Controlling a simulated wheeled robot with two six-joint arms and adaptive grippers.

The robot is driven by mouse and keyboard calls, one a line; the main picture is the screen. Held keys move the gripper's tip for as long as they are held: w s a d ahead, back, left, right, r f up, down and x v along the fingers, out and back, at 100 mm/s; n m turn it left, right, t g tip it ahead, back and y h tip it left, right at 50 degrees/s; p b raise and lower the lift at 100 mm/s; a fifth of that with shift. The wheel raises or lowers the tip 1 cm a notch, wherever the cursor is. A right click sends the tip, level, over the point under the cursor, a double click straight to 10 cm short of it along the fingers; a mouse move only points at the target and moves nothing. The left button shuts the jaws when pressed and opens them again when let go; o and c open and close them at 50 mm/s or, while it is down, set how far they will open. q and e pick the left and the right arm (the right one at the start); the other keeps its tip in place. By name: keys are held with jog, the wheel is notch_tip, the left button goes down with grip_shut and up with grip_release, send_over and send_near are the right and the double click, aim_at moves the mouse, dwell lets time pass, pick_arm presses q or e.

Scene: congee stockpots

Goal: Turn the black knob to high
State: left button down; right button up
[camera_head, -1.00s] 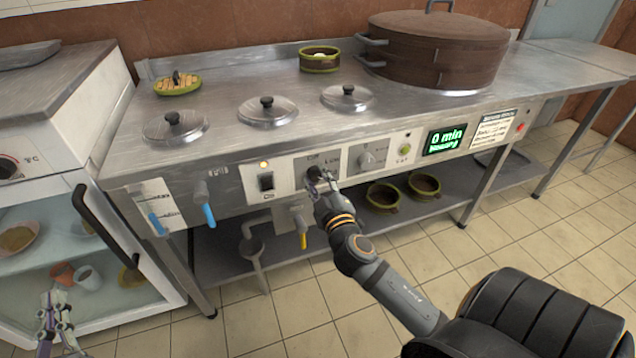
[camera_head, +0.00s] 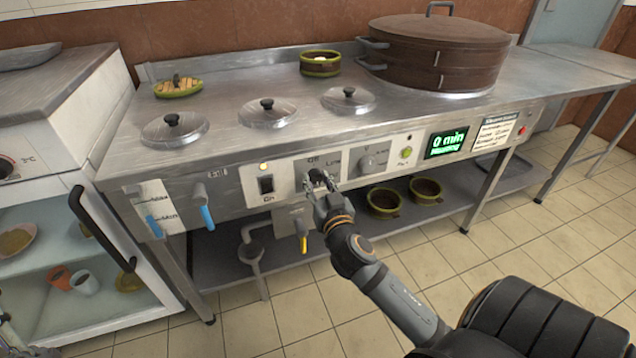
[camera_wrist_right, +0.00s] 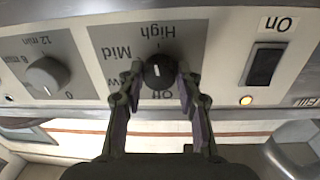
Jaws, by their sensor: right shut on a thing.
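The black knob (camera_wrist_right: 158,70) sits on a grey dial plate marked Off, Low, Mid and High in the right wrist view, which shows the lettering upside down. My right gripper (camera_wrist_right: 157,88) is shut on the knob, one finger on each side. The knob's white mark lies roughly along the High–Off line; I cannot tell which end is its pointer. In the head view the knob (camera_head: 317,176) is partly hidden by my right gripper (camera_head: 320,187). My left gripper (camera_head: 8,335) barely shows at the lower left edge.
A grey timer knob (camera_wrist_right: 47,76) is beside the dial plate. On the other side is a black On switch (camera_wrist_right: 264,63) with a lit yellow lamp.

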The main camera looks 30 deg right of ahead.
jog(key=shift+f+m, duration=0.15)
jog(key=shift+m, duration=0.35)
dwell(0.3)
jog(key=o, duration=1.1)
jog(key=shift+o, duration=0.2)
jog(key=v, duration=0.7)
jog(key=shift+s, duration=0.25)
jog(key=shift+a, duration=0.1)
